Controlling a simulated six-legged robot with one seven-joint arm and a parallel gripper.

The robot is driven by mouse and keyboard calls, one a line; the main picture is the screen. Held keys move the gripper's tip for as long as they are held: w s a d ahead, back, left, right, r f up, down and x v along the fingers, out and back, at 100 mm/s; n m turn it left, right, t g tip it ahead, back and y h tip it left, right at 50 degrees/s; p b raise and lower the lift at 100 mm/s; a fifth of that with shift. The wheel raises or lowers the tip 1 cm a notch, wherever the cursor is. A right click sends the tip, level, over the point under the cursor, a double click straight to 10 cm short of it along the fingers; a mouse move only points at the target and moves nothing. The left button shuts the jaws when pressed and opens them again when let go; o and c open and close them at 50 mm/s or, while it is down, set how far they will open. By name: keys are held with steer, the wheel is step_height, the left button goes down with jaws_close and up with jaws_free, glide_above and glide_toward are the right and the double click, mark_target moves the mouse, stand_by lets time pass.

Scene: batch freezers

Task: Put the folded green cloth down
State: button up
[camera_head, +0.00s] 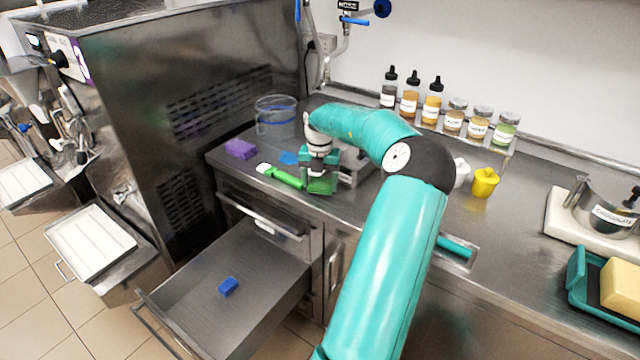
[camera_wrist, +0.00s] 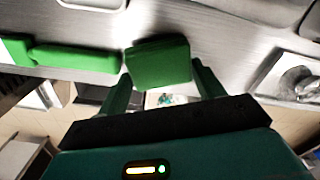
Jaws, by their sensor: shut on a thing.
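The folded green cloth (camera_head: 321,186) is at the front edge of the steel counter in the head view. In the wrist view the cloth (camera_wrist: 160,62) sits between the two fingers as a small green block. My gripper (camera_head: 319,172) is shut on it, pointing down. It also shows in the wrist view (camera_wrist: 165,88), a finger on each side of the cloth. The cloth is at or very near the counter top; I cannot tell whether it touches. My gripper hides part of it in the head view.
A green-handled brush (camera_head: 285,177) lies just left of the cloth. Below, an open drawer (camera_head: 200,295) holds a blue block (camera_head: 228,286). Bottles line the wall.

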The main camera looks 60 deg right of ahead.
steer(key=shift+f, duration=0.5)
steer(key=shift+f, duration=0.15)
steer(key=o, duration=0.8)
